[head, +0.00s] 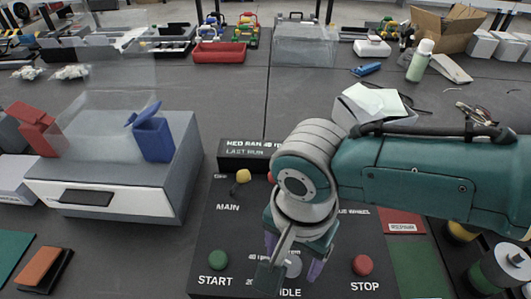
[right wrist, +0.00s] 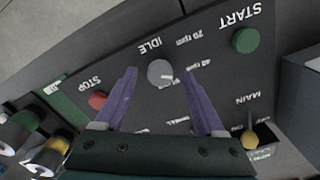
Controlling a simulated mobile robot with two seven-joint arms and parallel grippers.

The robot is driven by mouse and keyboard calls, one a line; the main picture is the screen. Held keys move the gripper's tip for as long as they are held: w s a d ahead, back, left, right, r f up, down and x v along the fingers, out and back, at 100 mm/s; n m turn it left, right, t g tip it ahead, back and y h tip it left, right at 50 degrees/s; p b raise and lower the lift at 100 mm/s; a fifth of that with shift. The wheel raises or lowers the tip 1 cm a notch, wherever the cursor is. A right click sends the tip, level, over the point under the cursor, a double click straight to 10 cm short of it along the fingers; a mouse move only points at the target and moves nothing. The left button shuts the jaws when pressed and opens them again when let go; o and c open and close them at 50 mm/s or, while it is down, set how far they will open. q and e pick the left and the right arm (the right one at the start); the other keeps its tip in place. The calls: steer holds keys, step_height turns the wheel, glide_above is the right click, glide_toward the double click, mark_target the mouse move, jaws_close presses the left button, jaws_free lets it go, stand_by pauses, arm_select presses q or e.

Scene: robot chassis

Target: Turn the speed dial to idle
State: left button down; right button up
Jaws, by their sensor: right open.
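The speed dial (right wrist: 160,72) is a round grey knob on a dark control panel (head: 222,200). Around it are the labels IDLE, 20 rpm and 40 rpm. In the head view the dial (head: 294,264) is partly hidden by my right gripper (head: 290,272). My right gripper, with purple fingers, is open over the dial. In the right wrist view the gripper (right wrist: 158,74) has one fingertip on either side of the dial, with a gap showing at each side. I cannot tell where the dial's mark points. My left gripper is not in view.
The panel also carries a green START button (head: 217,260), a red STOP button (head: 362,265) and a yellow MAIN switch (head: 243,176). A display box (head: 240,150) stands at its back. A grey-and-white box (head: 100,195) stands left of the panel. Rollers (head: 505,265) stand at the right.

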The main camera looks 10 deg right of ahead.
steer(key=shift+f, duration=0.45)
steer(key=shift+c, duration=0.4)
jaws_close()
